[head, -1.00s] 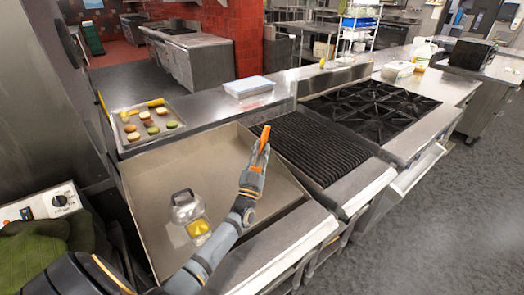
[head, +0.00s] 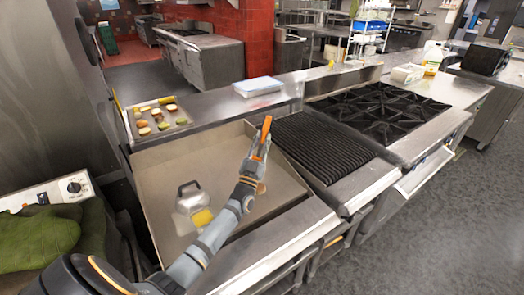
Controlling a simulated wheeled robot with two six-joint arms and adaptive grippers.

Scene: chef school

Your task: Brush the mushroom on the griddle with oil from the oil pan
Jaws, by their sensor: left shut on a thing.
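My left gripper (head: 260,148) is above the right part of the griddle (head: 155,170), shut on an orange-handled tool, likely the brush (head: 266,130), whose orange end sticks up past the fingers. The brush head cannot be made out. A small brown piece, perhaps the mushroom (head: 262,187), shows just beside my wrist, partly hidden by it. A shiny metal vessel with a handle, likely the oil pan (head: 187,204), stands on the griddle left of my arm. A yellow patch (head: 202,217) shows at its lower right, next to my forearm. My right gripper is out of view.
A tray (head: 183,129) with several food pieces lies on the ledge behind the griddle. A pale blue-white container (head: 258,86) sits on the same ledge. A ribbed grill (head: 318,148) and a black burner range (head: 378,112) are to the right. The griddle's left part is bare.

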